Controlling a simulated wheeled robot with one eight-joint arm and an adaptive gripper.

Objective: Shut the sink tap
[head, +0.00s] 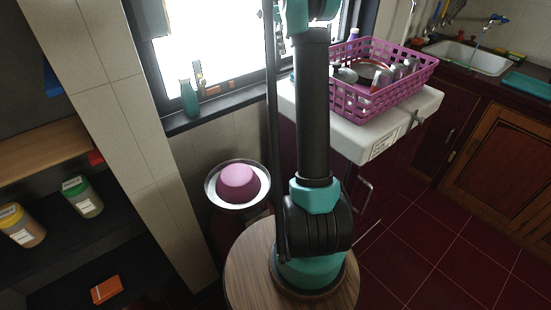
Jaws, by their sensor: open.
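The sink tap (496,19) is small and far off at the top right of the head view, with a blue part on top. It stands over a white sink basin (470,57) set in a dark counter. A thin pale streak below the spout looks like running water, but it is too small to be sure. My arm rises through the middle of the view and leaves at the top edge. My gripper is out of the picture, well apart from the tap as far as this view shows.
A purple basket (351,99) of dishes stands on a white-topped unit (349,142) between me and the sink. Wooden cabinets (502,172) are below the counter. The red tiled floor (425,235) at right is clear. A bowl (212,188) holds a pink object; jars stand on the left shelf.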

